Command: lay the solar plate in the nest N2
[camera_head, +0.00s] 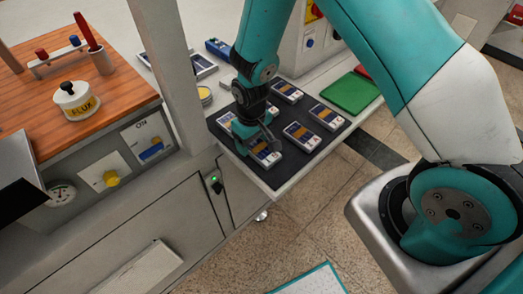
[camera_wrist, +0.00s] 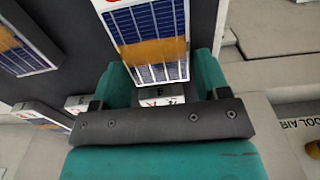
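Several solar plates, blue cells with an orange band and white ends, lie on a dark mat (camera_head: 275,178); one is at its right (camera_head: 327,117). My gripper (camera_head: 262,146) is low over the left part of the mat, at a solar plate (camera_head: 266,156) near the front edge. In the wrist view, my gripper's teal fingers (camera_wrist: 160,82) stand on both sides of a solar plate (camera_wrist: 150,35), close against its edges. I cannot tell whether they grip it or whether it is lifted. I cannot make out which place is the nest N2.
A grey post (camera_head: 180,75) stands left of the mat. A green plate (camera_head: 350,92) lies to the right. A wooden bench (camera_head: 110,85) with a flux pot (camera_head: 75,100) is at left. A blue tool (camera_head: 217,47) lies behind the mat.

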